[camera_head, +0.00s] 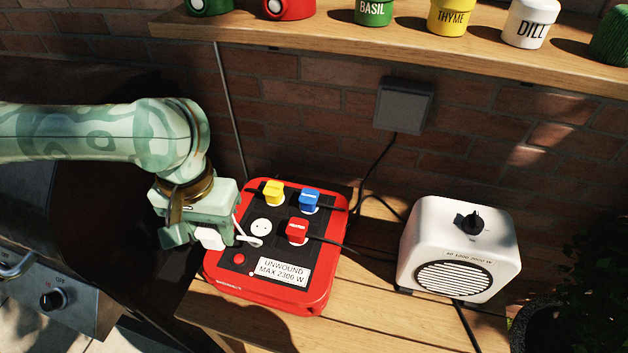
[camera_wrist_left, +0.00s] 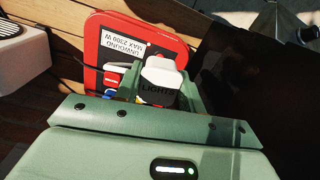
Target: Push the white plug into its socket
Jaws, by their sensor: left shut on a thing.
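The white plug (camera_head: 209,238) is in my left gripper (camera_head: 203,236), at the left edge of the red socket box (camera_head: 318,303). In the left wrist view, the plug (camera_wrist_left: 162,72) sits between the green fingers (camera_wrist_left: 155,88) and carries partly hidden lettering that seems to read LIGHTS. A short white cable (camera_head: 247,238) curves from it. An empty round white socket (camera_head: 261,227) shows on the black panel, right of the plug; the two are apart. The gap in height between plug and box is hard to tell. My right gripper is out of view.
Yellow (camera_head: 273,192), blue (camera_head: 309,199) and red (camera_head: 297,230) plugs occupy the other sockets, close around the empty one. A white heater (camera_head: 460,248) stands to the right, a grill (camera_head: 60,290) to the left. A shelf with pots (camera_head: 400,40) runs above.

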